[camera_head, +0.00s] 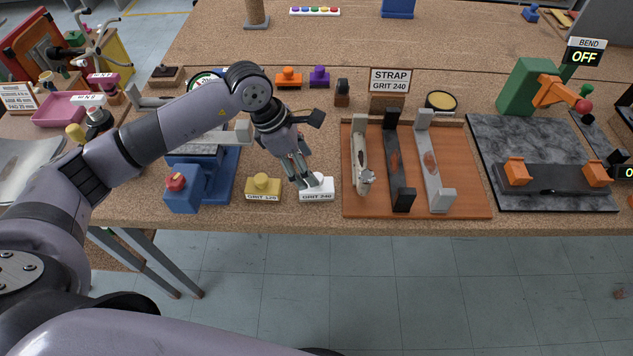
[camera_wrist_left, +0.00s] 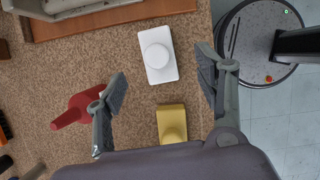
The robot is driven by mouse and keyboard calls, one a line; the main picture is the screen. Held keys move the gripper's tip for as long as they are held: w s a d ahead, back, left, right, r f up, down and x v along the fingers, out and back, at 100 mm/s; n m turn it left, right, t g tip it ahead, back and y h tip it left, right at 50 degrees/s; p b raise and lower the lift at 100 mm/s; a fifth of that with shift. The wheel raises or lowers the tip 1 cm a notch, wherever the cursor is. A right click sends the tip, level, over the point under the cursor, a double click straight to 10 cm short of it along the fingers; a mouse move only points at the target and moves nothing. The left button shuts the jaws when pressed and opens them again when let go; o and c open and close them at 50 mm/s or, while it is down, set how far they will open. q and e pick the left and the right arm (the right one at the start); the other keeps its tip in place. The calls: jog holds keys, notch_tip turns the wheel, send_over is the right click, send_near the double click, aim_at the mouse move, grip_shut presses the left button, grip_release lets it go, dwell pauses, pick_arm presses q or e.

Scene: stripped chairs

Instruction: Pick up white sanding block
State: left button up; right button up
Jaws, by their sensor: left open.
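The white sanding block (camera_head: 316,193), labelled GRIT 240, lies near the bench's front edge, just left of the orange-brown board. My left gripper (camera_head: 305,182) is over it, pointing down, with its fingertips partly covering the block. In the left wrist view the white block (camera_wrist_left: 158,55) with its round knob lies ahead, between the lines of the two spread fingers. The left gripper (camera_wrist_left: 162,80) is open and empty there. I cannot tell how high the fingertips are above the block. My right gripper is not in view.
A yellow GRIT 120 block (camera_head: 263,187) sits left of the white one; it also shows in the left wrist view (camera_wrist_left: 172,124). A red-handled item (camera_wrist_left: 80,107) lies beside one finger. The board (camera_head: 472,200) with clamped parts stands right. A blue device (camera_head: 183,201) stands left.

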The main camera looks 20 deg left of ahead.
aim_at(325, 191)
pick_arm(q)
jog(key=shift+x, duration=0.8)
jog(key=shift+w+d+f+p, duration=0.15)
jog(key=shift+d+f+p, duration=0.1)
jog(key=shift+f+p, duration=0.4)
jog(key=p+x, duration=0.1)
jog(key=x, duration=0.2)
jog(key=shift+w+f+p, duration=0.15)
jog(key=shift+w+p, duration=0.05)
jog(key=shift+p, duration=0.1)
jog(key=shift+d+f, duration=0.1)
jog(key=shift+f, duration=0.25)
jog(key=shift+c, duration=0.3)
jog(key=c, duration=1.2)
jog(key=shift+w+r, duration=0.1)
jog(key=shift+r, duration=0.1)
jog(key=shift+c, duration=0.2)
